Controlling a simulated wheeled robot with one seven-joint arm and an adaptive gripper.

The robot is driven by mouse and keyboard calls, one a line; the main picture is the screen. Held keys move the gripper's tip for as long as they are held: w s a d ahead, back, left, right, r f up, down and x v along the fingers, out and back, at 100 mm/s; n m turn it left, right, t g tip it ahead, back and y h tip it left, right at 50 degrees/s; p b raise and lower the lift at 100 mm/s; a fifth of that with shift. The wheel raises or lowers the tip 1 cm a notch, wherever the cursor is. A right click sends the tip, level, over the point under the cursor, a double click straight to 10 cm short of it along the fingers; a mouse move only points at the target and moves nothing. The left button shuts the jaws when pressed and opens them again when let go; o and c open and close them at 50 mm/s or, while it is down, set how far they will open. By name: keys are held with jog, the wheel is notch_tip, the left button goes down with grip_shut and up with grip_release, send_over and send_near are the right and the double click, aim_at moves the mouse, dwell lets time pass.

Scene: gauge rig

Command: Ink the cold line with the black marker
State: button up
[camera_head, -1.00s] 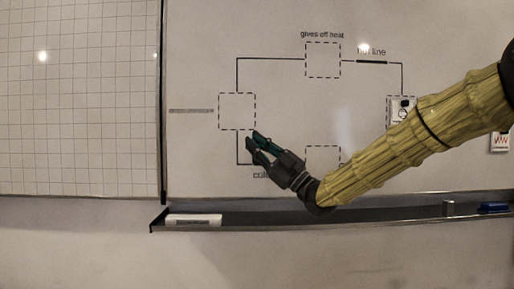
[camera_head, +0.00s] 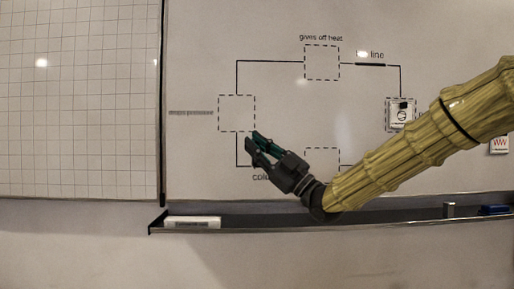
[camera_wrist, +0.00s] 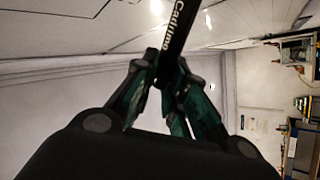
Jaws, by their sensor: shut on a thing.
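My gripper (camera_head: 262,147) is in front of the whiteboard (camera_head: 300,110) at the lower left of the drawn diagram. In the wrist view my gripper (camera_wrist: 167,85) is shut on a black marker (camera_wrist: 178,38) with white lettering. The marker is hard to make out in the head view, and I cannot tell whether its tip touches the board. The cold line label (camera_head: 262,177) is partly covered by my gripper. A black line shows at the lower left corner of the diagram, beside my gripper. The hot line label (camera_head: 376,55) is at the upper right, above a thick dark stroke.
The tray (camera_head: 350,219) runs below the board, with a white eraser-like block (camera_head: 192,222) at left, a small grey cylinder (camera_head: 448,210) and a blue object (camera_head: 494,210) at right. A white card (camera_head: 401,113) is on the board at right. A grid panel (camera_head: 80,100) is at left.

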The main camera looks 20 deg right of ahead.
jog(key=s, duration=0.1)
jog(key=s+a+p, duration=0.1)
jog(key=s, duration=0.1)
dwell(0.4)
jog(key=shift+w, duration=0.1)
dwell(0.4)
